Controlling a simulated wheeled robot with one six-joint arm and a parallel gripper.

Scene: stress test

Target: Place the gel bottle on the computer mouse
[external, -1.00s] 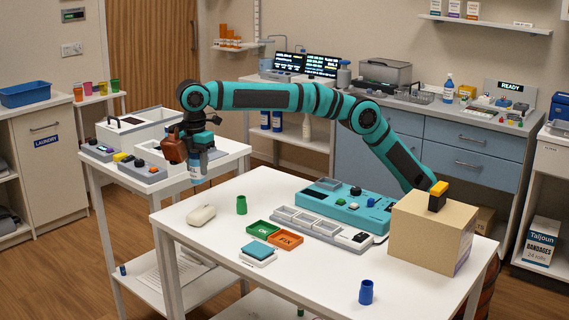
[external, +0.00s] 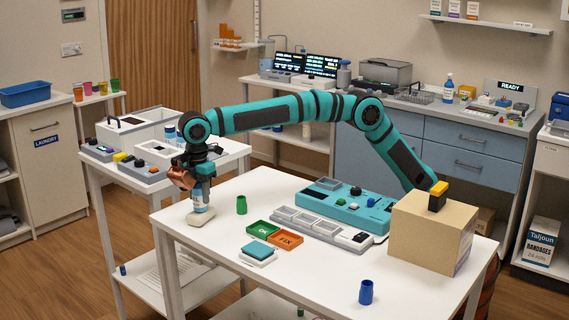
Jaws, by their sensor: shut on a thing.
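The gel bottle (external: 199,200) is a small clear bluish bottle with a white label, upright below my gripper (external: 197,184). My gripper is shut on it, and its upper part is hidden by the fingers. The computer mouse (external: 200,218) is an off-white rounded shape near the left edge of the white table. The bottle's lower end is directly over the mouse and appears to touch its top or be very close; I cannot tell which.
Green and orange trays (external: 263,230), a teal-topped block (external: 258,251), a grey-and-teal panel (external: 345,205), a cardboard box (external: 430,235) and a blue cup (external: 366,292) are farther right. The table's front middle is clear.

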